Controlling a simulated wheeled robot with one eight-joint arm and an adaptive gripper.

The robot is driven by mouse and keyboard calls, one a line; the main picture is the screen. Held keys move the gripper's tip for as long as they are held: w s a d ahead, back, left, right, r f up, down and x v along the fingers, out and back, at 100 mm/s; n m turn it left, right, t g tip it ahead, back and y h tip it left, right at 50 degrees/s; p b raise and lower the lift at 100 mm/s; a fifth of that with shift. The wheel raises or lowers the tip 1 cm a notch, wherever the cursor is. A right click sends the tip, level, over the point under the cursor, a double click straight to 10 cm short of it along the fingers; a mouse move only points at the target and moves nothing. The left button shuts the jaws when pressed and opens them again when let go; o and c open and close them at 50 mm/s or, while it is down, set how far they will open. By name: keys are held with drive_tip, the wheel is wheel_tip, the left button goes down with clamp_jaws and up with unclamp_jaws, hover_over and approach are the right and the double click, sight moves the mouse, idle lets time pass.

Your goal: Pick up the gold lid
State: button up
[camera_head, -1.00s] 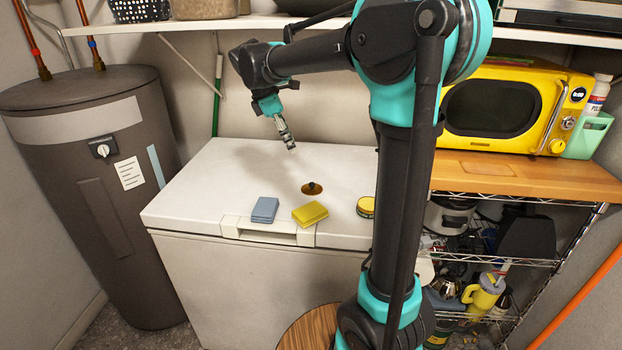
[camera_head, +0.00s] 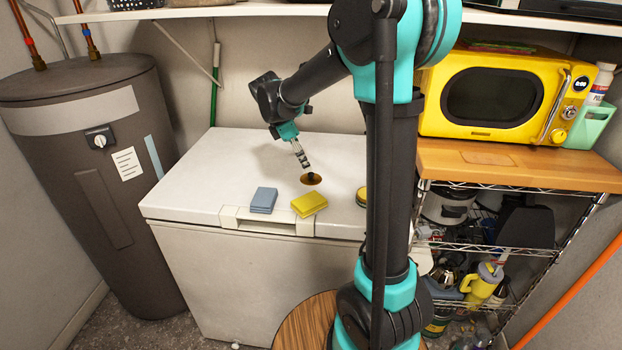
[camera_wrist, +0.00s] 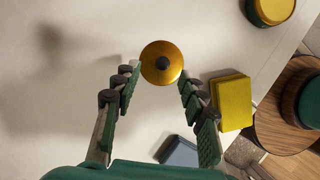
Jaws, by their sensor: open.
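The gold lid (camera_wrist: 151,68) is a round disc with a dark knob at its middle, lying on the white top of a chest freezer. In the head view the lid (camera_head: 315,180) shows just beyond the yellow sponge, partly hidden by my gripper. My gripper (camera_head: 305,166) is open and points down close above and behind the lid. In the wrist view the two fingers of my gripper (camera_wrist: 160,82) stand apart, with the lid between and just past their tips. Nothing is held.
A yellow sponge (camera_head: 309,204) and a blue-grey one (camera_head: 263,200) lie near the freezer's front edge. A round yellow-topped tin (camera_head: 361,196) sits to the right, partly behind my arm. The freezer top (camera_head: 210,175) is clear at the left. A shelf (camera_head: 200,12) hangs above.

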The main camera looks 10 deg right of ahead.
sight(311, 173)
drive_tip(key=shift+x, duration=2.35)
drive_tip(key=shift+s, duration=0.2)
clamp_jaws()
drive_tip(key=shift+r, duration=0.1)
